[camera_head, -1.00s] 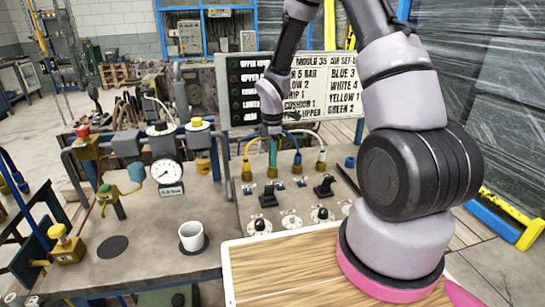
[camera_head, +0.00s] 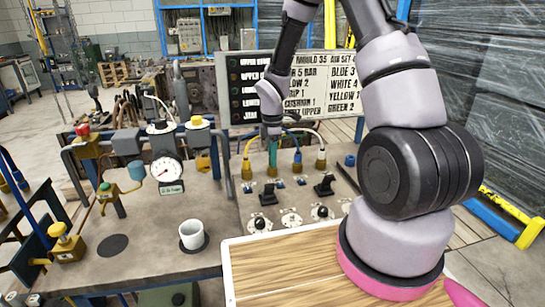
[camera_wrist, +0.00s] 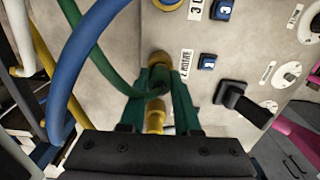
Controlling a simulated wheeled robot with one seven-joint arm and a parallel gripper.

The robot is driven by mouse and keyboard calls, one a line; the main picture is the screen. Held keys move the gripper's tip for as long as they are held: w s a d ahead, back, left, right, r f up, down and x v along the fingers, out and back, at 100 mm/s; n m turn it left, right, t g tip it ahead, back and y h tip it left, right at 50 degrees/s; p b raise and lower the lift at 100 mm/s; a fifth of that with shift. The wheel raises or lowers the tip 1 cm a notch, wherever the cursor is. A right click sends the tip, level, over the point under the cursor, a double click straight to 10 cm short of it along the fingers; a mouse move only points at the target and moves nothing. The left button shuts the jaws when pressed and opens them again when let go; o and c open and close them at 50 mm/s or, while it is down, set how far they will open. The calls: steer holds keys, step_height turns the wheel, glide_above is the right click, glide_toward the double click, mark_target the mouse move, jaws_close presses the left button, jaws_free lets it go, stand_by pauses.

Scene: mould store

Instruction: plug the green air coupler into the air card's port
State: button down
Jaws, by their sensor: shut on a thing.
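My gripper (camera_wrist: 157,98) is shut on the green air coupler, a brass fitting (camera_wrist: 155,116) held between its two dark green fingers. A green hose (camera_wrist: 98,65) loops from the upper left down to it. A brass port (camera_wrist: 159,62) lies just beyond the fingertips, beside a label starting with 2. I cannot tell whether coupler and port touch. In the head view, my gripper (camera_head: 272,151) is upright over the panel's row of ports, between the yellow-hose coupler (camera_head: 246,170) and the blue-hose coupler (camera_head: 297,164). The air card (camera_head: 310,85) stands behind and lists GREEN 2.
A white-hose coupler (camera_head: 320,160) stands at the row's right. Black levers (camera_head: 324,186) and knobs are in front of the row. Blue (camera_wrist: 92,42) and other hoses crowd my gripper's left. A white cup (camera_head: 192,235) and a gauge (camera_head: 167,170) are on the bench left.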

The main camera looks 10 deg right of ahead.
steer(key=shift+c, duration=0.7)
jaws_free()
steer(key=shift+r, duration=3.75)
steer(key=shift+r, duration=0.1)
steer(key=s+d+r+m+t, duration=0.2)
steer(key=s+r+m, duration=0.3)
steer(key=r, duration=0.5)
steer(key=s+d+r+m+t, duration=0.1)
steer(key=s+d+r+m, duration=0.2)
steer(key=r+m, duration=0.5)
steer(key=s+r+m+t+y, duration=0.2)
steer(key=s+r+m+t, duration=0.2)
steer(key=s+r+m, duration=0.5)
steer(key=s+r, duration=0.2)
steer(key=s, duration=0.3)
steer(key=shift+s+d+r, duration=0.2)
steer(key=shift+d+r, duration=0.15)
steer(key=shift+d, duration=0.05)
